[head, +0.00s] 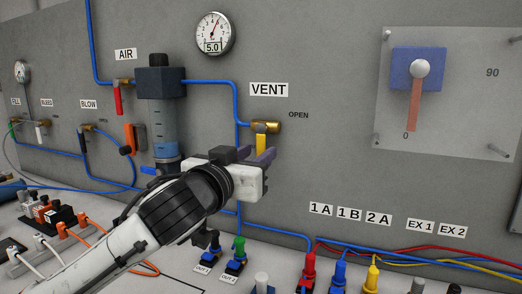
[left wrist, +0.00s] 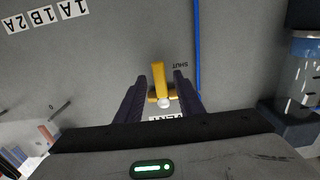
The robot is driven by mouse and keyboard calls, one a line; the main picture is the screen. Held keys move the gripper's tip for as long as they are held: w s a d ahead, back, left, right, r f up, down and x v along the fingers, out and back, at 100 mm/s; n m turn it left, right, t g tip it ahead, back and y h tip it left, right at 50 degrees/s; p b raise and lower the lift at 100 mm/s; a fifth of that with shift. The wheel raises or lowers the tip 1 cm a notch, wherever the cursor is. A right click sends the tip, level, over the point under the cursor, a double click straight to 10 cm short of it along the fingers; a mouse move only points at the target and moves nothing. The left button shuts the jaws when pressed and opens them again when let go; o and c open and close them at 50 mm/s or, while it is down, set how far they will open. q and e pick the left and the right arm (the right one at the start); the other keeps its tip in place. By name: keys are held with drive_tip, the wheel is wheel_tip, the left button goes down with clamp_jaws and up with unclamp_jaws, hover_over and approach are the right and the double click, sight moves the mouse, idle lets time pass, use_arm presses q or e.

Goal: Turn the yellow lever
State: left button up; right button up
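The yellow lever (head: 261,144) hangs straight down from a brass valve (head: 265,127) under the VENT label on the grey panel. The word OPEN is to its right. My left gripper (head: 256,155) is at the lever's lower part in the head view. In the left wrist view the picture is upside down, and the lever (left wrist: 159,80) shows between the two dark fingers (left wrist: 156,98), with gaps on both sides. The word SHUT is beside the lever there. The left gripper is open. My right gripper is not in view.
A red lever (head: 118,100) is under the AIR label, left of a filter unit (head: 162,120). A blue hose (head: 237,110) runs down beside the VENT valve. A gauge (head: 214,34) is above. Coloured plugs (head: 308,270) stand on the bench below. A dial plate (head: 445,130) is at right.

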sight(260, 151)
use_arm(q)
drive_tip(key=shift+x, duration=1.55)
clamp_jaws()
